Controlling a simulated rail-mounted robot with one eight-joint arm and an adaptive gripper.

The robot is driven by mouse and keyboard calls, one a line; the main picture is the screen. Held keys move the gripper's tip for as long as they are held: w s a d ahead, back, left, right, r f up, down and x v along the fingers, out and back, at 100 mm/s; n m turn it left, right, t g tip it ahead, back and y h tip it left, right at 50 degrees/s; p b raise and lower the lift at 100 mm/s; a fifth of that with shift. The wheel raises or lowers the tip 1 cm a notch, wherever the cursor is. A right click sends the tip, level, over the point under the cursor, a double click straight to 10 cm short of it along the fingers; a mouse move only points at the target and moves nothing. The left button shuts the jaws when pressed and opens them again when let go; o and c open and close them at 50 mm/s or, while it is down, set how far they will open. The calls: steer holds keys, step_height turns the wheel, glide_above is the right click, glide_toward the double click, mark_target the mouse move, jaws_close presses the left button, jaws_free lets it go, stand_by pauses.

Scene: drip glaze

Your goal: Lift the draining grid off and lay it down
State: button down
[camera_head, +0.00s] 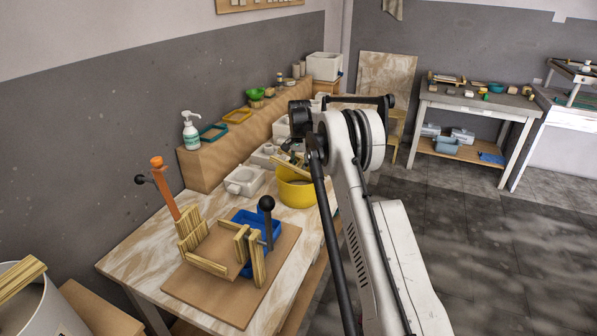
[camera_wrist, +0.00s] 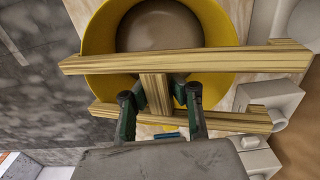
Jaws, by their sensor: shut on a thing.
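The draining grid (camera_wrist: 190,60) is two pale wooden bars joined by a short crosspiece, seen in the wrist view. It lies across the mouth of a yellow bucket (camera_wrist: 232,28) holding grey-brown glaze (camera_wrist: 160,25). My gripper (camera_wrist: 159,96) is shut on the crosspiece, one finger on each side. I cannot tell whether the bars touch the rim or hang just above it. In the head view the yellow bucket (camera_head: 297,192) stands on the near table's right side; a bit of the grid shows above it, and my arm hides the gripper.
White plaster moulds (camera_head: 244,181) stand left of the bucket. A wooden jig board (camera_head: 215,292) with posts and a blue tray (camera_head: 258,226) fills the table's front. Bare tabletop (camera_head: 150,245) shows at the left. A soap bottle (camera_head: 190,132) stands on the back ledge.

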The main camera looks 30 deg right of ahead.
mark_target(299, 163)
steer(key=shift+r, duration=1)
steer(key=shift+r+p, duration=0.85)
steer(key=shift+r, duration=1.5)
steer(key=s+a+r+n+b, duration=0.2)
steer(key=s+a+n+b, duration=0.1)
steer(key=s+a, duration=0.8)
steer(key=s+a+r+n+b, duration=0.2)
steer(key=s+a+n, duration=0.1)
steer(key=s+a, duration=0.8)
steer(key=a, duration=0.3)
steer(key=shift+s+a+r+b, duration=0.2)
steer(key=shift+s+a+b, duration=0.1)
steer(key=shift+b, duration=0.1)
